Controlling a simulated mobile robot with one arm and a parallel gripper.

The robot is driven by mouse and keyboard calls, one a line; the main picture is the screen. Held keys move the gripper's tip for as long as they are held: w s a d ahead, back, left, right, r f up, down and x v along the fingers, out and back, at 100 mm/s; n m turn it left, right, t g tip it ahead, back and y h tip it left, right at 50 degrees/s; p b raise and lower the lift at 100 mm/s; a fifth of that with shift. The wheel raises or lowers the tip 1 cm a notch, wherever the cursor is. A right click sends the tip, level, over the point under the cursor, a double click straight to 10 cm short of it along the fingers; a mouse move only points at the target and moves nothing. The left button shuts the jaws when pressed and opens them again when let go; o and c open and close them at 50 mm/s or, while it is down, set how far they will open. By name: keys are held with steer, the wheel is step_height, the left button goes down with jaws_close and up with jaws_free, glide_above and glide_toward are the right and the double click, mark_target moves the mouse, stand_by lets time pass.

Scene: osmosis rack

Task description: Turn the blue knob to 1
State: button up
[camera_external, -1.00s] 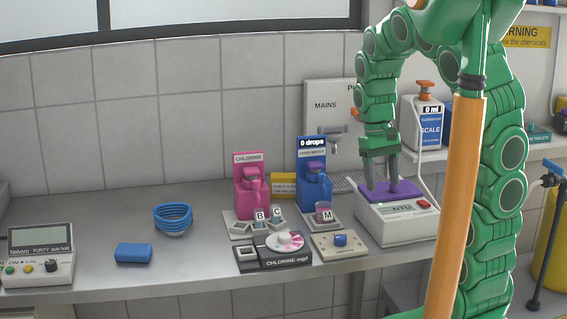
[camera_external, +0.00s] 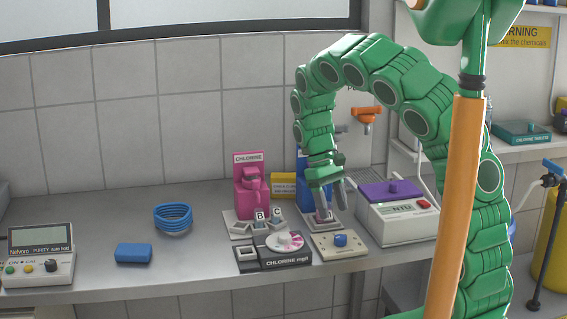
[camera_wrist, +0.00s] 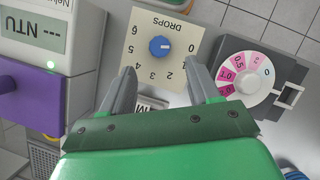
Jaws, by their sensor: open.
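The blue knob (camera_external: 340,240) sits on a beige plate (camera_external: 322,249) at the bench's front edge. In the wrist view the knob (camera_wrist: 159,46) is at the upper middle, on its plate marked DROPS (camera_wrist: 150,22). Its white mark appears to point right, toward 0. My gripper (camera_external: 331,212) is open, fingers down, above and behind the plate. In the wrist view my gripper (camera_wrist: 163,72) straddles the area just below the knob, apart from it and holding nothing.
The NTU meter (camera_external: 388,216) with a purple lid stands right of the plate. The chlorine disc unit (camera_external: 287,262) is close on the left. Pink (camera_external: 252,198) and blue (camera_external: 303,190) dispensers stand behind.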

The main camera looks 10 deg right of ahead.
mark_target(340, 236)
steer(key=shift+x, duration=3.8)
steer(key=c, duration=1)
